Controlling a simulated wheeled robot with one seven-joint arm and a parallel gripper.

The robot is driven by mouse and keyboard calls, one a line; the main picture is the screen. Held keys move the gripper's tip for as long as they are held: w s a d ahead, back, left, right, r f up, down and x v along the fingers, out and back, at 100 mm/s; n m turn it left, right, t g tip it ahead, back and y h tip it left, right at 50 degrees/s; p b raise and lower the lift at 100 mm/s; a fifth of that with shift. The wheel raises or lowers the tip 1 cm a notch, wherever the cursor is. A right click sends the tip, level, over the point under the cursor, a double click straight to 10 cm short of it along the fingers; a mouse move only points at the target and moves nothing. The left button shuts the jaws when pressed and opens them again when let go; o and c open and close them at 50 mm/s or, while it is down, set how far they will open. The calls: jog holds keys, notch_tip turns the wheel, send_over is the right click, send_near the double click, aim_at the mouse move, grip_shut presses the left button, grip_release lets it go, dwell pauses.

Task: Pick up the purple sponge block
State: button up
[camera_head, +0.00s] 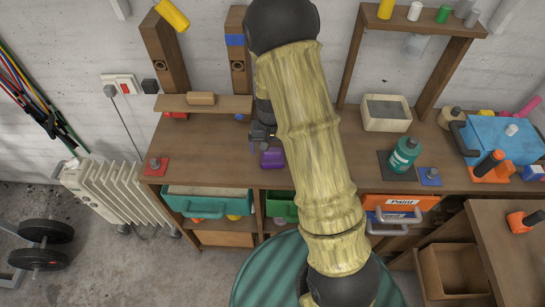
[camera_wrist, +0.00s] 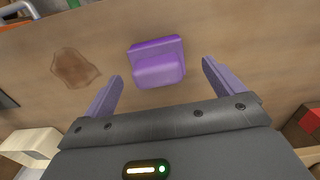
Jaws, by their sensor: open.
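The purple sponge block (camera_head: 272,158) lies on the brown wooden workbench (camera_head: 225,150), just left of my arm in the head view. In the wrist view the purple block (camera_wrist: 158,62) sits beyond the fingertips, roughly centred between them. My gripper (camera_wrist: 160,80) is open and empty, with one finger on each side and clear room around the block. In the head view my gripper (camera_head: 262,138) is close behind the block, partly hidden by my arm.
A grey-topped tray (camera_head: 388,113), a teal bottle (camera_head: 404,154) and a blue toolbox (camera_head: 500,138) stand to the right on the bench. A low wooden shelf (camera_head: 225,103) and wooden posts stand at the back left. A brown stain (camera_wrist: 76,68) marks the bench.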

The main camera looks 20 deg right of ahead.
aim_at(272, 157)
jog(key=f, duration=0.1)
jog(key=f+p, duration=0.1)
jog(key=f, duration=0.1)
jog(key=shift+s+d+f, duration=0.1)
jog(key=shift+s+f, duration=0.1)
jog(key=shift+s, duration=0.15)
jog(key=shift+f, duration=0.65)
jog(key=c, duration=1.1)
jog(key=shift+r, duration=0.1)
notch_tip(272, 157, up, 10)
jog(key=shift+b, duration=0.7)
